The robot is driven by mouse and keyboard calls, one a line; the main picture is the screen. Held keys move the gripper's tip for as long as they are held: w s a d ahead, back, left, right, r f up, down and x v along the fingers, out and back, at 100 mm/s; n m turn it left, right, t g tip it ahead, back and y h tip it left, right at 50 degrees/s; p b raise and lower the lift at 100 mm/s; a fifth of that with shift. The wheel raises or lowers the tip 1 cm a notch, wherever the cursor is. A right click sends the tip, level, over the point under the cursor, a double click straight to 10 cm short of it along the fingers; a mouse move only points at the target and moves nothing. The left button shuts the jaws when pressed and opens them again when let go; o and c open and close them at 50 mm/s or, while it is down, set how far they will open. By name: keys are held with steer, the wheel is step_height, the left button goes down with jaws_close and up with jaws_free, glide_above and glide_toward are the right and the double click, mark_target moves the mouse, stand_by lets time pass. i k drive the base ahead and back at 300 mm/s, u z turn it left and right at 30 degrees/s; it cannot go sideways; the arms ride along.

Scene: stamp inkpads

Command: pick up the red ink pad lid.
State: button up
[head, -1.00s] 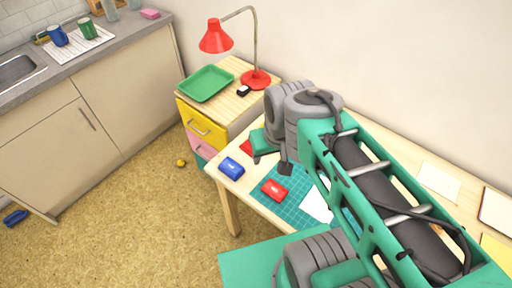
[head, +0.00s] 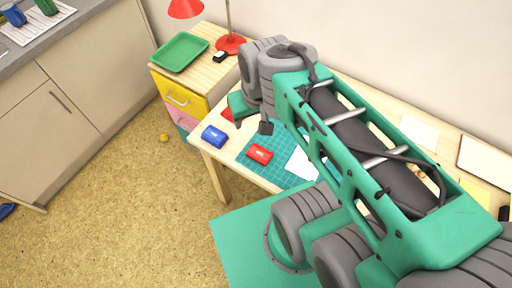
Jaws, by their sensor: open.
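A red ink pad (head: 260,154) with a small pale label sits on the teal cutting mat (head: 257,172) on the desk. From this view I cannot make out its lid as a separate part. A blue ink pad (head: 214,136) sits to its left near the desk's left end. My gripper (head: 265,128) is above the desk, a little behind and above the red pad in the picture. Its dark fingertips show below the wrist and nothing is seen between them. My arm hides much of the desk behind.
A red flat piece (head: 227,113) lies partly hidden behind my gripper. White paper (head: 301,163) lies right of the red pad. A drawer unit (head: 178,97) with a green tray (head: 180,52) and red lamp (head: 231,44) stands at the desk's left. Floor in front is mostly clear.

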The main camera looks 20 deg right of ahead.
mark_target(261, 155)
steer(key=k, duration=1.3)
steer(key=u, duration=1)
steer(key=i, duration=1.55)
steer(key=z, duration=0.6)
